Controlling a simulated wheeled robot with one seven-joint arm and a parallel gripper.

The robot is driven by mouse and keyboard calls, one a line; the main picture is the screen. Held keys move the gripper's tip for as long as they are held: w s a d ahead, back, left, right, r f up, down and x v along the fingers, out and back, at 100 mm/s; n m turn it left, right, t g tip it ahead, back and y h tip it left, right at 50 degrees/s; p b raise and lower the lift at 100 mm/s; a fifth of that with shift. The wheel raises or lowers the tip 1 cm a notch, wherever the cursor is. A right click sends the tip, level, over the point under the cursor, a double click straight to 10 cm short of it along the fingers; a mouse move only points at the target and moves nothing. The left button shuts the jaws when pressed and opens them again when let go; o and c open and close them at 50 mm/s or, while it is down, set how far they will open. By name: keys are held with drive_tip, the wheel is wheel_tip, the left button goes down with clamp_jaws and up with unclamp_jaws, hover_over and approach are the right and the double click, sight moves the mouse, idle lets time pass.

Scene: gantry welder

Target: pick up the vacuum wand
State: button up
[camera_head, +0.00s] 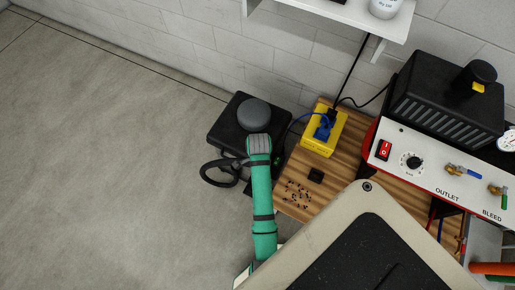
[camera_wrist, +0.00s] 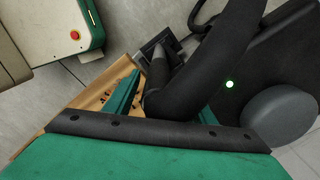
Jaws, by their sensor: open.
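The black vacuum unit (camera_head: 238,122) with a round grey cap stands on the floor at the wall, left of the wooden board, in the head view. A black curved tube (camera_head: 218,172) loops at its left side. In the wrist view, a thick black bent tube (camera_wrist: 225,60), which looks like the vacuum wand, crosses the space between my fingers, its bend close to the palm. My gripper (camera_wrist: 168,92) is open, with the teal left finger clear and the right finger mostly hidden behind the tube. I cannot tell whether they touch. The head view hides my fingers behind my arm.
The wooden board (camera_head: 336,168) holds small dark bits (camera_head: 297,193) and a yellow socket box (camera_head: 323,131) with a blue plug. A white control box (camera_head: 425,165) with a black pump stands at right. A white shelf (camera_head: 350,12) overhangs the wall. Floor at left is clear.

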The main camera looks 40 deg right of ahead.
drive_tip(key=f, duration=0.4)
drive_tip(key=shift+a, duration=0.25)
drive_tip(key=shift+c, duration=0.4)
clamp_jaws()
drive_tip(key=shift+r, duration=0.1)
